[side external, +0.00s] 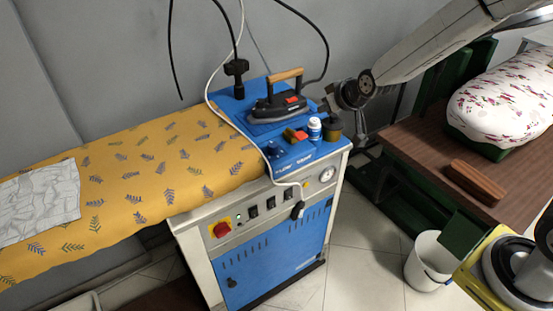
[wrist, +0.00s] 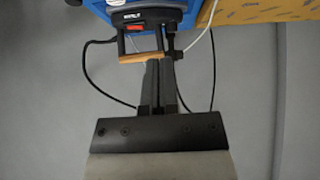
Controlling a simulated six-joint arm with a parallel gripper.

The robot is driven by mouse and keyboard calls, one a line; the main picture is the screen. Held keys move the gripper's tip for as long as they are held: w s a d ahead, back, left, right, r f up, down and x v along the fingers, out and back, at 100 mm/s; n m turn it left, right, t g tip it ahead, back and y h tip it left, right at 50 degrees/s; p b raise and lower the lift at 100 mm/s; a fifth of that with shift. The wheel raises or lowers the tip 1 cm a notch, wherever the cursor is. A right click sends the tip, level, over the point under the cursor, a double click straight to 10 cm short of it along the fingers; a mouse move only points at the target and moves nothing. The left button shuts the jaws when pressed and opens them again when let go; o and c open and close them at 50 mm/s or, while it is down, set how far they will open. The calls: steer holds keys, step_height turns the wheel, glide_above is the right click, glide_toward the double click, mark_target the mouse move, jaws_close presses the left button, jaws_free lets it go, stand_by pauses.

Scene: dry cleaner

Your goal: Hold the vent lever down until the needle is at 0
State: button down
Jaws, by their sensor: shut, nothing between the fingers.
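The round pressure gauge (side external: 327,174) is at the right end of the blue and white steam unit's front panel. Its needle is too small to read. I cannot pick out the vent lever for certain. A small red and dark fitting (side external: 295,135) sits on the unit's blue top, and a black grip (side external: 298,210) hangs on the front at the end of a white cord. My gripper (wrist: 158,62) is shut and empty in the wrist view, its fingers pointing toward the iron's wooden handle. In the side view I cannot make out its fingertips clearly.
An iron (side external: 275,107) stands on the unit's blue top beside a small white bottle (side external: 314,128) and a dark pot (side external: 332,127). Cables hang above. A yellow cloth-covered board (side external: 120,160) lies left, a wooden table (side external: 430,150) right. A white bucket (side external: 428,262) stands on the floor.

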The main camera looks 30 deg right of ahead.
steer(key=shift+w+f, duration=0.1)
steer(key=shift+f, duration=0.1)
glide_above(300, 132)
steer(key=s, duration=0.3)
steer(key=shift+f, duration=3.3)
steer(key=shift+w+a+f, duration=0.1)
steer(key=shift+w+f, duration=0.15)
steer(key=shift+f, duration=1.8)
steer(key=shift+f, duration=0.15)
